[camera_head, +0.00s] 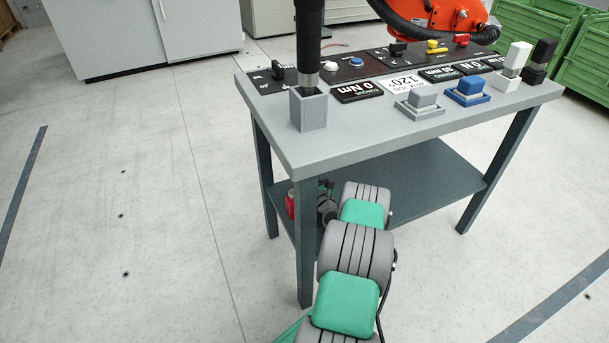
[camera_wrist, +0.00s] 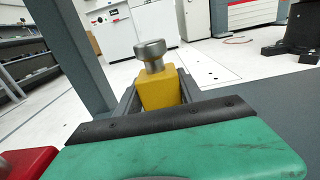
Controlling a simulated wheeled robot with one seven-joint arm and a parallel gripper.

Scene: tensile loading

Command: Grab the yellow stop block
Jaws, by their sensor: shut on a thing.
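The yellow stop block (camera_wrist: 158,92) sits between the two fingers of my gripper (camera_wrist: 157,100) in the wrist view. It is a tapered yellow body with a round grey metal knob (camera_wrist: 150,52) on top. My gripper is shut on it. In the head view my gripper (camera_head: 327,208) is under the tabletop, over the lower shelf (camera_head: 410,185) near the front left leg. The block cannot be made out there. Whether it touches the shelf is unclear.
A red object (camera_head: 290,205) is left of my gripper by the table leg; a red object (camera_wrist: 30,162) also shows in the wrist view. The tabletop (camera_head: 360,137) holds a grey square holder (camera_head: 312,113), several blocks and panels. A table leg (camera_wrist: 75,50) is close by.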

